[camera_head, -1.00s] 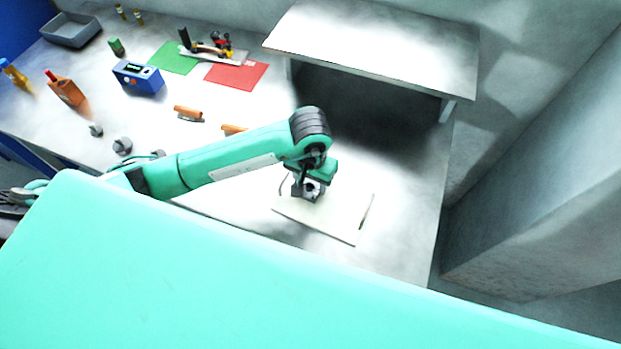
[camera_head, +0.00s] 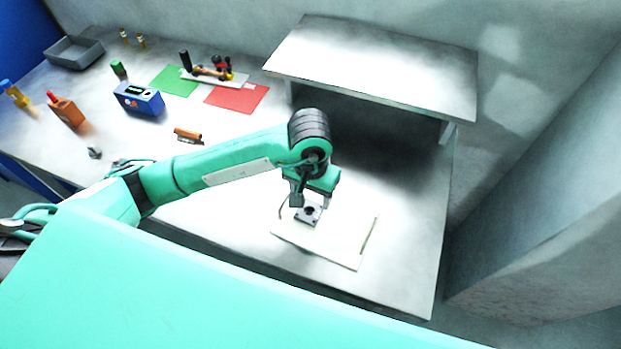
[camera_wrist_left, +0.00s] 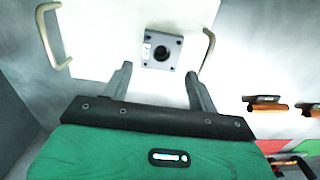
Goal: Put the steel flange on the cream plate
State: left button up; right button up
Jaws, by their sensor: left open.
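The steel flange (camera_wrist_left: 161,50) is a small grey square piece with a dark round hole and corner holes. It lies flat on the cream plate (camera_wrist_left: 105,25), which has a handle on each side. In the head view the flange (camera_head: 308,213) rests on the left part of the plate (camera_head: 345,245), just below my left gripper (camera_head: 308,203). In the wrist view my left gripper (camera_wrist_left: 160,80) is open, and its two fingers stand apart on either side of the flange's near edge, not touching it. My right gripper is not in view.
A raised white shelf (camera_head: 375,65) stands behind the plate. To the left are a blue box (camera_head: 138,98), an orange-handled tool (camera_head: 187,135), a red mat (camera_head: 237,97), a green mat (camera_head: 174,80) and a grey bin (camera_head: 75,52). The table right of the plate is clear.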

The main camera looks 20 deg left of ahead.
aim_at(310, 211)
pick_arm(q)
notch_tip(310, 211, up, 7)
jog(key=b, duration=0.1)
jog(key=shift+r+b, duration=0.15)
jog(key=shift+b, duration=0.2)
dwell(0.5)
